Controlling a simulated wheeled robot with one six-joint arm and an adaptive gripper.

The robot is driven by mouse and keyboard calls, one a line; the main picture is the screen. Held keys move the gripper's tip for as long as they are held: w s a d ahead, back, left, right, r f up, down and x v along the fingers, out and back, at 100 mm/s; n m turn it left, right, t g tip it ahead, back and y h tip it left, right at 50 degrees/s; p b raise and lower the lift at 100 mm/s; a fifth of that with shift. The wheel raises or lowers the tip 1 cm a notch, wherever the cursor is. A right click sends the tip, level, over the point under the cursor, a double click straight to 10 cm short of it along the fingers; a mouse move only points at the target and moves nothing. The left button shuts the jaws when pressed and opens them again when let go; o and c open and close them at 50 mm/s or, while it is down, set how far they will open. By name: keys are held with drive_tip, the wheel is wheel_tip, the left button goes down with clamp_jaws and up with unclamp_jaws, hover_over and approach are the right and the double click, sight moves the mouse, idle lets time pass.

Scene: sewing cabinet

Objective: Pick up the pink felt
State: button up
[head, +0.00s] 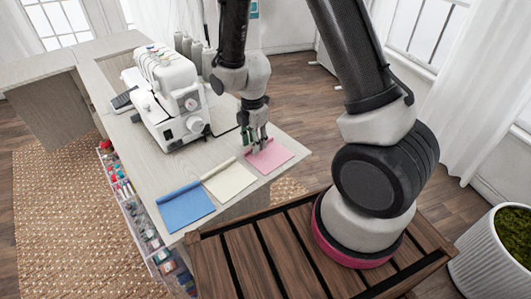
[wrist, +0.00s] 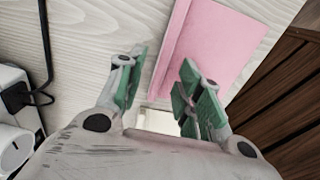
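The pink felt (head: 275,155) lies flat near the right edge of the cabinet top, with a rolled or folded strip along its left side. My gripper (head: 254,148) points down over that strip. In the wrist view my gripper (wrist: 160,88) is open, with its green-padded fingers apart. The strip of the pink felt (wrist: 222,48) runs into the gap between them, and the flat part lies beyond and behind the right finger. I cannot tell whether either finger touches the felt.
A cream felt (head: 230,183) and a blue felt (head: 186,208) lie in a row to the left of the pink one. A white sewing machine (head: 168,95) stands behind, with its cord nearby. Wooden slats (head: 250,262) lie in front. A planter (head: 497,250) stands at right.

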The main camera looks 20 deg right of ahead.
drive_tip(key=shift+f, duration=0.75)
clamp_jaws()
wheel_tip(320, 180, up, 10)
